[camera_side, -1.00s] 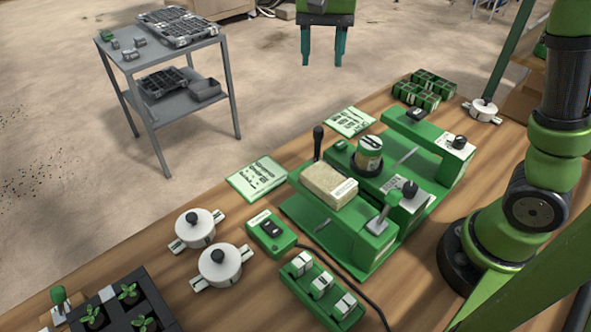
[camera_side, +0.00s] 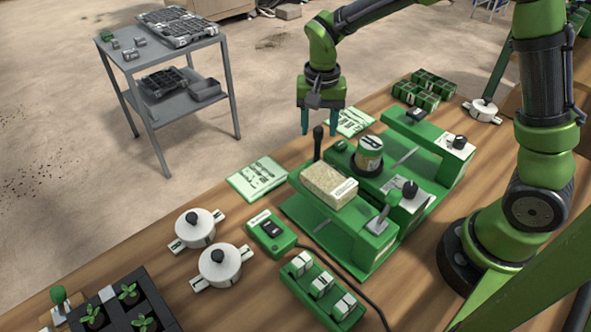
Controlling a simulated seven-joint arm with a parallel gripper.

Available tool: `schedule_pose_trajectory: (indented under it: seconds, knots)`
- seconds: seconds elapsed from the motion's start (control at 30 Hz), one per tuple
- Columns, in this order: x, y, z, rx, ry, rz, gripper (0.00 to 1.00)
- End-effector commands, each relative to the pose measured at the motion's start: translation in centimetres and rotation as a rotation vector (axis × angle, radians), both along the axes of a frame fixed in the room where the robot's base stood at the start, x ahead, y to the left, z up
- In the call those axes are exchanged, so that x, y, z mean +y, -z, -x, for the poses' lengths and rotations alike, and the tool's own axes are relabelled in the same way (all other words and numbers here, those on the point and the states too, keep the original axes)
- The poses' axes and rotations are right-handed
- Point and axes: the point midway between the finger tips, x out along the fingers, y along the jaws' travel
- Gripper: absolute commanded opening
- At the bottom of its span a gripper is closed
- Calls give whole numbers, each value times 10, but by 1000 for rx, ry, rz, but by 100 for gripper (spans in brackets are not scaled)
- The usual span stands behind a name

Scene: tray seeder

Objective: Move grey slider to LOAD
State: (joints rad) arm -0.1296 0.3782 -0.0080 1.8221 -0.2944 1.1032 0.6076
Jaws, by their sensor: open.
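The green tray seeder (camera_side: 296,206) stands on the wooden bench. I cannot tell for sure which part is the grey slider. No LOAD mark is legible. A black-knobbed lever (camera_side: 318,140) stands upright at its back left edge. My gripper (camera_side: 319,125) points down with its teal fingers apart and empty. It appears above or just behind that lever, and I see no contact.
A tan block (camera_side: 328,186) and a round canister (camera_side: 369,155) sit on the seeder. White lidded pots (camera_side: 218,266), a green switch box (camera_side: 271,232) with a cable, and a rack of white-topped pieces (camera_side: 322,287) lie in front. Printed cards (camera_side: 257,179) lie to the left.

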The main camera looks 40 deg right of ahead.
Motion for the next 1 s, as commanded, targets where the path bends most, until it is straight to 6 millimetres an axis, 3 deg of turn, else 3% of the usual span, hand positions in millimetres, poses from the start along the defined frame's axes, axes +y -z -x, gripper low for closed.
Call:
schedule_pose_trajectory:
  seconds: [0.37, 0.7, 1.0]
  knots:
    - [0, 6, 0, -1, -1, 0, 52]
    - [0, 6, 0, -1, -1, 1, 0]
    - [-5, 5, 0, -1, 2, 1, 0]
